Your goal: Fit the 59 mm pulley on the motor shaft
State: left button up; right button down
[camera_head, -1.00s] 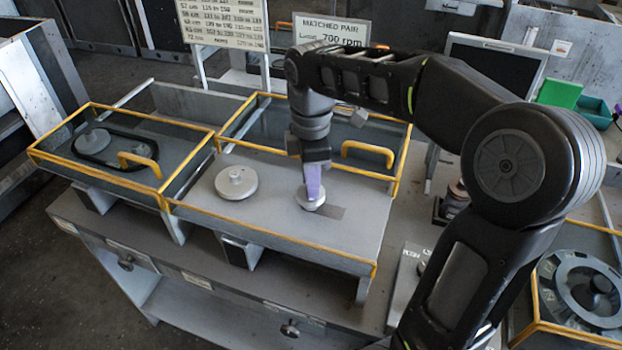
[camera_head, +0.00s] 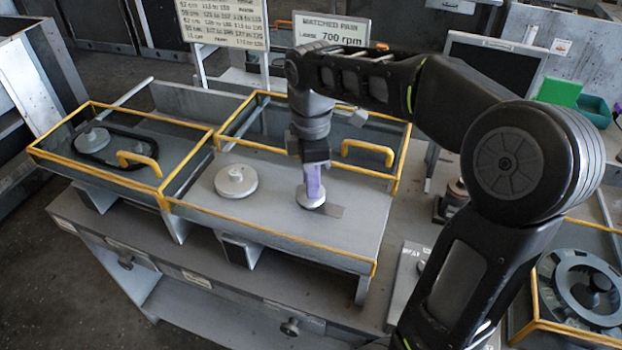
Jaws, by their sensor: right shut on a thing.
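My right gripper (camera_head: 311,180) points down over the grey deck and is shut on a small silver pulley (camera_head: 309,200). The pulley looks tilted on edge, at or just above the deck; I cannot tell if it touches. A larger silver stepped pulley (camera_head: 236,182) lies flat on the deck to its left. I cannot read either pulley's size. I cannot make out a bare motor shaft. A pulley (camera_head: 93,139) with a black belt (camera_head: 128,158) around it sits in the left yellow-framed box. My left gripper is not in view.
Yellow-edged guards with handles (camera_head: 366,150) stand behind the deck (camera_head: 270,228). A round fan wheel (camera_head: 583,287) is at the right.

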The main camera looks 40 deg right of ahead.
jog(key=shift+f, duration=0.1)
jog(key=shift+f+b, duration=0.3)
jog(key=shift+f, duration=0.05)
jog(key=shift+f, duration=0.35)
dwell(0.4)
jog(key=shift+f+b, duration=0.2)
jog(key=shift+b, duration=0.15)
jog(key=c, duration=1.1)
grip_release()
jog(key=shift+c, duration=0.2)
jog(key=shift+r, duration=0.15)
jog(key=shift+r+p, duration=1.05)
jog(key=shift+r, duration=0.1)
